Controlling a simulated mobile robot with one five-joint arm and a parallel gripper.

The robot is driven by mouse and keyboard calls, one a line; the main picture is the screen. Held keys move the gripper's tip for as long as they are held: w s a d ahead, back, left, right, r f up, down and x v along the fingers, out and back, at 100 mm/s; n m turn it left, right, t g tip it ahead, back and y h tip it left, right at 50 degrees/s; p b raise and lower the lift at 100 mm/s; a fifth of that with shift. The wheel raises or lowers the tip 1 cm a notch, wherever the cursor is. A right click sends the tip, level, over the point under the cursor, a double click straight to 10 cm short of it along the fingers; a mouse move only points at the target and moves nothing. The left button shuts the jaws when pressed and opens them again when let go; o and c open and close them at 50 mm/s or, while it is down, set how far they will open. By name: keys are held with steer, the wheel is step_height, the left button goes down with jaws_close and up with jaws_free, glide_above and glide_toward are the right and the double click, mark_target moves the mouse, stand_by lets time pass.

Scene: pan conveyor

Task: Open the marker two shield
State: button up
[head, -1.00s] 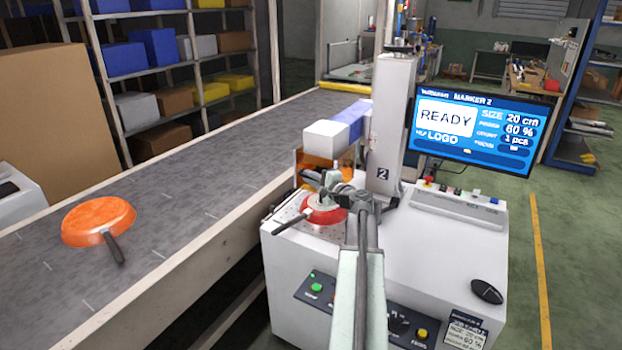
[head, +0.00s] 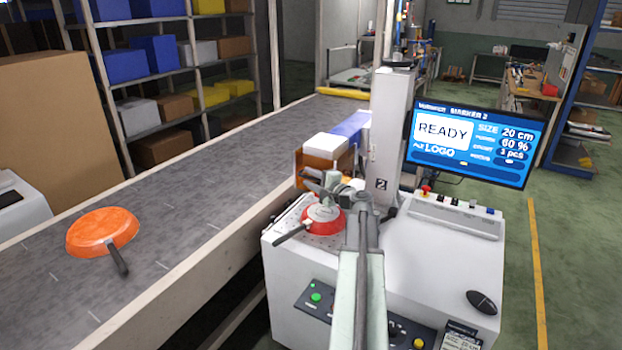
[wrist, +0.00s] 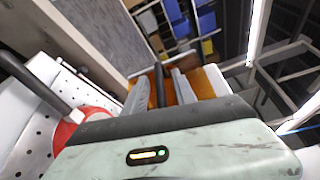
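Marker two (head: 381,130) is the white machine labelled "2", its screen reading READY. Its orange see-through shield (head: 328,167) is at the white marking head (head: 326,147), its panel now reaching up beside the head. A red pan (head: 325,222) lies on the marker's perforated plate below. My gripper (head: 325,184) is at the shield, above the pan. In the wrist view, a dark bar (wrist: 159,85) stands between my two fingers (wrist: 162,78), with the orange panels behind. Gaps show between bar and fingers, so my gripper looks open around it; contact cannot be told.
The conveyor (head: 190,200) runs along the left, carrying an orange pan (head: 102,230). The screen (head: 468,145) stands right of the marker column. Buttons line the machine's front, and a mouse (head: 481,301) lies on its top. Green floor is clear at the right.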

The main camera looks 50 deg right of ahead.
steer(key=s+a, duration=0.1)
steer(key=s, duration=0.6)
steer(key=shift+s+r+p, duration=0.3)
